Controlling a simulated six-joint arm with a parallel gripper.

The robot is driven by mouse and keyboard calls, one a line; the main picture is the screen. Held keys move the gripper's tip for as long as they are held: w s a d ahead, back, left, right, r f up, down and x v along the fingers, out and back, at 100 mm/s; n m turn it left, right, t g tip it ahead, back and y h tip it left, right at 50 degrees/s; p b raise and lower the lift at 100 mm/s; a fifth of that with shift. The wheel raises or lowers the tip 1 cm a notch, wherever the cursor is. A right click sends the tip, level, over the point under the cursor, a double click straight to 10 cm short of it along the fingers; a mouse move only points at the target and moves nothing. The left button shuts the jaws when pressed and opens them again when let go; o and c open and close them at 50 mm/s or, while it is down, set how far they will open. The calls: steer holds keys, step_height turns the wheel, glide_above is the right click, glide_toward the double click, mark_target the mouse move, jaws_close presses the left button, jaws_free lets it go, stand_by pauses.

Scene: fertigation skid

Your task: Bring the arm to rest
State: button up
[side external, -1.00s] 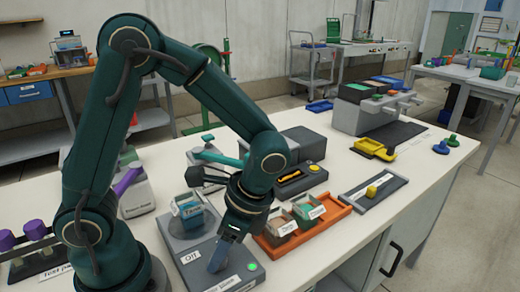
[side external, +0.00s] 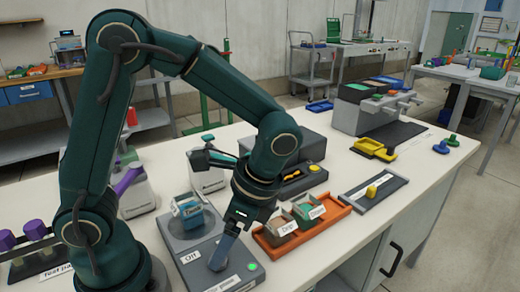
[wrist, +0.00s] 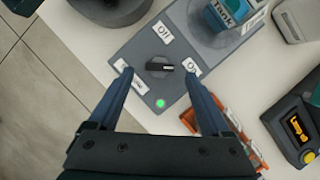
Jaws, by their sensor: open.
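My gripper (side external: 222,254) is over the grey switch box (side external: 185,245) at the front of the bench. In the wrist view my gripper (wrist: 158,73) is open and empty, its fingers apart on either side of the black rotary knob (wrist: 160,67). I cannot tell how far the tips are above the box. The knob's pointer faces the label at its right, which seems to read On; the Off label (wrist: 164,32) is above it. A green light (wrist: 160,103) glows on the box and shows in the side view (side external: 252,266) too.
A blue labelled tank block (side external: 188,208) stands behind the knob. An orange tray (side external: 333,225) with two labelled bins is close at the right. A dark unit with a yellow display (side external: 293,177) stands behind it.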

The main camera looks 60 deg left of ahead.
steer(key=shift+v, duration=1.1)
steer(key=shift+r, duration=0.1)
step_height(320, 180, up, 6)
steer(key=s+a+n+t+h, duration=0.1)
steer(key=s+n+t+h, duration=0.1)
steer(key=n+t, duration=0.6)
steer(key=shift+a+n+t+h, duration=0.2)
steer(key=shift+n+t+h, duration=0.2)
steer(key=shift+n+h, duration=0.25)
